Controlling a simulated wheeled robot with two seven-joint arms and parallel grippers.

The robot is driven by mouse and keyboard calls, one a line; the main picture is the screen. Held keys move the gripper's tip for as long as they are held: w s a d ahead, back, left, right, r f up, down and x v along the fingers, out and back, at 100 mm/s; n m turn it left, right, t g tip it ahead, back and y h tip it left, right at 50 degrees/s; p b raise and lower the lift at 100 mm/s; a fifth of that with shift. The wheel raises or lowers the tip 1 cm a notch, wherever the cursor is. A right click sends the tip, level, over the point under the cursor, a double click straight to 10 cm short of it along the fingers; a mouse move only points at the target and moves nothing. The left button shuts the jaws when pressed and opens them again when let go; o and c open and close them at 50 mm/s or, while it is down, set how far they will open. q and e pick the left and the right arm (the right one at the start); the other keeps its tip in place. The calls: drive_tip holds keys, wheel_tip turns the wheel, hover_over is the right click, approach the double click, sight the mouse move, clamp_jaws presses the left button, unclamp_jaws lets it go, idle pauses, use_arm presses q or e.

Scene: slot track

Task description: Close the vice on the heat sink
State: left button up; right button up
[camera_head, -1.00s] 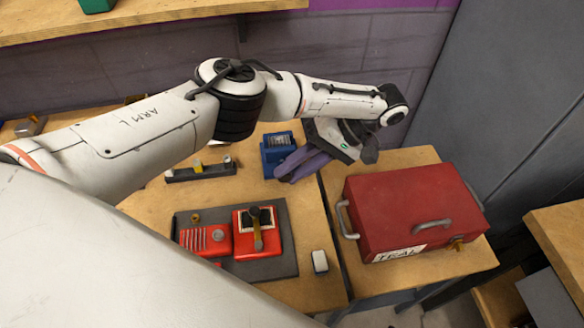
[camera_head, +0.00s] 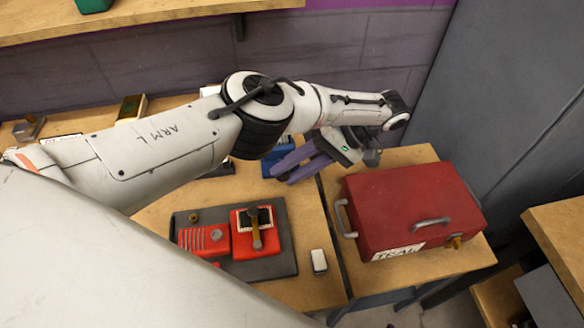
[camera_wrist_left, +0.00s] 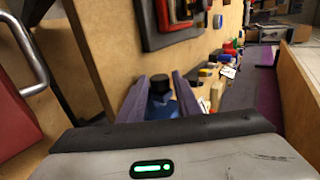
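The blue vice (camera_head: 269,167) stands at the right end of the workbench, mostly behind my left arm in the head view. In the left wrist view the blue body (camera_wrist_left: 161,108) shows between and beyond the fingers, with a round black knob (camera_wrist_left: 160,84) facing the gripper. My left gripper (camera_head: 285,173) points at the vice from the right. Its two purple fingers stand apart, one on each side of the knob in the wrist view (camera_wrist_left: 158,86). I cannot tell whether they touch it. The heat sink is hidden now. My right gripper is out of view.
A red toolbox (camera_head: 410,205) with grey handles stands on the right table, near my left gripper. A red fixture with a lever (camera_head: 257,235) sits on a dark mat (camera_head: 285,268). A small white block (camera_head: 318,262) lies beside the mat.

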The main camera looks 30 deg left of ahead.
use_arm(q)
drive_tip(key=shift+t+h, duration=0.3)
drive_tip(key=shift+h, duration=0.1)
idle(0.3)
